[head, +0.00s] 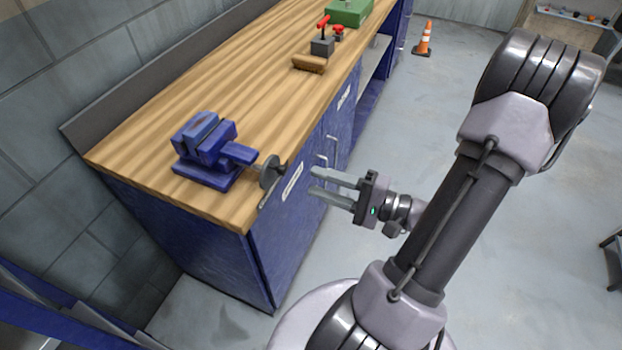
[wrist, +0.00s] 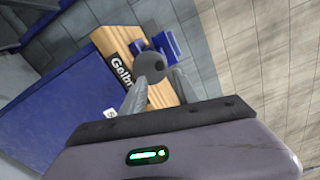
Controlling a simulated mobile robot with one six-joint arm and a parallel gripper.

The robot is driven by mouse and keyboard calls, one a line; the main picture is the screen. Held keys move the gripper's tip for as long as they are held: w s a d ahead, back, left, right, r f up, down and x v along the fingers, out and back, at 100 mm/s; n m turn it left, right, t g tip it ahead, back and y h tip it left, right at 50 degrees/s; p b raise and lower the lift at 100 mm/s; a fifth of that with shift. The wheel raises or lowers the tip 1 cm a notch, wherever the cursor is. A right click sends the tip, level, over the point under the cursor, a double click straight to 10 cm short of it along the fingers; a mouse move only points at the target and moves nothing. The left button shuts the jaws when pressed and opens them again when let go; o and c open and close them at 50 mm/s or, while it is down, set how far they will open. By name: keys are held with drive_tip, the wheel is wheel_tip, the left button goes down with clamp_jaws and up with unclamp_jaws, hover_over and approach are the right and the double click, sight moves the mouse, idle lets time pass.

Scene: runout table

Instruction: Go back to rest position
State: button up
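My gripper (head: 314,181) is in front of the workbench's blue cabinet side, in free air, with its two fingers apart and nothing between them. In the wrist view my gripper (wrist: 155,92) also shows, its fingers pointing toward the bench end. The blue vise (head: 208,150) stands on the near end of the wooden benchtop (head: 250,95). Its round grey handle end (head: 270,172) sticks out past the bench edge, a short way left of my fingertips. In the wrist view this grey disc (wrist: 152,66) appears between and beyond the fingers, apart from them as far as I can tell.
A wooden block (head: 309,64), a dark grey box with a red lever (head: 322,47) and a green case (head: 349,12) are farther along the bench. Cabinet handles (head: 322,160) project from the front. An orange cone (head: 424,40) stands on the floor. The floor right of the bench is open.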

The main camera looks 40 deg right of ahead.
idle(0.3)
drive_tip(key=s+a+r+n+g, duration=0.2)
drive_tip(key=a+n+g, duration=0.3)
drive_tip(key=a+g, duration=0.4)
drive_tip(key=s+a+r+n+g, duration=0.15)
drive_tip(key=a+n+g, duration=0.45)
drive_tip(key=a, duration=0.6)
wheel_tip(320, 180, up, 8)
drive_tip(key=a+n+t+h, duration=0.1)
drive_tip(key=t+h, duration=0.3)
drive_tip(key=h, duration=0.1)
drive_tip(key=shift+w+a+f, duration=0.15)
drive_tip(key=shift+w+a, duration=0.15)
drive_tip(key=shift+w, duration=0.1)
